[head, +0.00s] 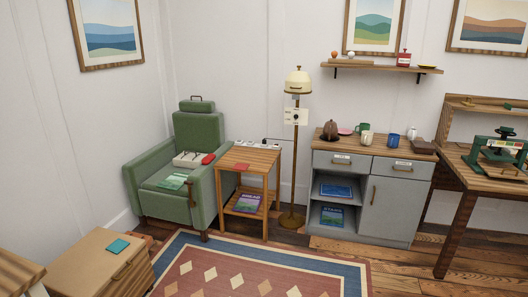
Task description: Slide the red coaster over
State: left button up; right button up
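A small flat red piece, which looks like the red coaster (242,166), lies on the top of the wooden side table (250,158), near its front left part. The side table stands between the green armchair and the floor lamp. Another small red item (208,159) rests on the armchair beside a pale box; it is too small to tell what it is. Neither of my grippers is in view.
The green armchair (188,150) stands left of the side table. A power strip (262,144) lies along the table's back edge. A floor lamp (296,130) and a grey cabinet (388,210) stand to the right. A patterned rug (250,252) covers the floor in front.

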aim_at(239, 166)
jog(key=i, duration=4.2)
jog(key=u, duration=0.2)
